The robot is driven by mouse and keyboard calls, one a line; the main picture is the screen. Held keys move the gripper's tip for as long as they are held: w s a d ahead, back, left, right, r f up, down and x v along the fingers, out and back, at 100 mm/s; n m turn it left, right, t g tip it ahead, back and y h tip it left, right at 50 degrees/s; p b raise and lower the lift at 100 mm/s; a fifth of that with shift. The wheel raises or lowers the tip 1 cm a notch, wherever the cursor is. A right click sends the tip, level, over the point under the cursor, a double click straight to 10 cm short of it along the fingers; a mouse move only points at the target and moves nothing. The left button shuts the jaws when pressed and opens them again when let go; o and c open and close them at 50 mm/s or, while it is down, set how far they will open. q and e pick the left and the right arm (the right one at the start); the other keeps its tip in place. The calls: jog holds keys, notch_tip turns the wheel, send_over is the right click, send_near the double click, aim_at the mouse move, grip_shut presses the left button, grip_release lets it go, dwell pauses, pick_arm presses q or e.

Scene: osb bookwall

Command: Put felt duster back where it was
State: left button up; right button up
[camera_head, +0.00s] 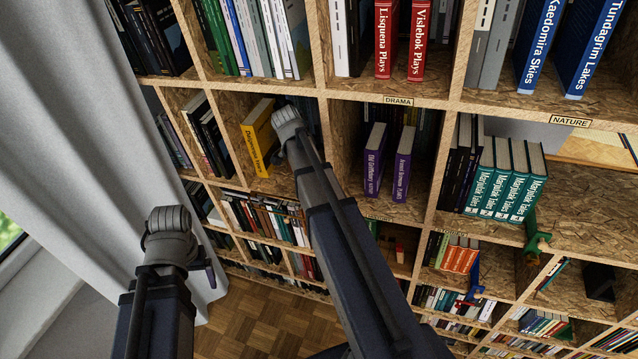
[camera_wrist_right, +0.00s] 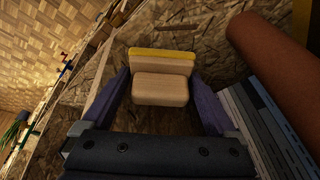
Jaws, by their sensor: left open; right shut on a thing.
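The felt duster (camera_wrist_right: 160,89) shows in the right wrist view as a pale, rounded block between the fingers of my right gripper (camera_wrist_right: 160,97). The gripper is shut on it. In the head view, my right arm reaches into a shelf compartment beside a yellow book (camera_head: 258,137), and its wrist hides the fingers and the duster.
The OSB bookwall (camera_head: 330,94) has narrow compartments. Two purple books (camera_head: 388,163) stand right of my right arm. A reddish-brown cylinder (camera_wrist_right: 275,65) and grey books (camera_wrist_right: 265,125) lie close to the right finger. A curtain (camera_head: 70,110) hangs at left.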

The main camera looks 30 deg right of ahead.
pick_arm(q)
jog(key=shift+f+b, duration=0.5)
jog(key=shift+f, duration=0.6)
pick_arm(e)
jog(key=shift+f, duration=1.1)
notch_tip(320, 180, down, 4)
jog(key=b, duration=0.3)
jog(key=shift+r+b, duration=0.2)
jog(key=shift+b, duration=0.15)
jog(key=shift+d+f, duration=0.1)
jog(key=shift+f, duration=0.15)
pick_arm(q)
notch_tip(320, 180, down, 4)
jog(key=shift+r, duration=0.1)
pick_arm(e)
jog(key=shift+r, duration=0.15)
jog(key=shift+f+b, duration=0.4)
jog(key=shift+b, duration=0.05)
jog(key=o, duration=0.9)
jog(key=shift+r, duration=0.1)
pick_arm(q)
jog(key=shift+f, duration=0.3)
pick_arm(e)
jog(key=shift+o, duration=0.2)
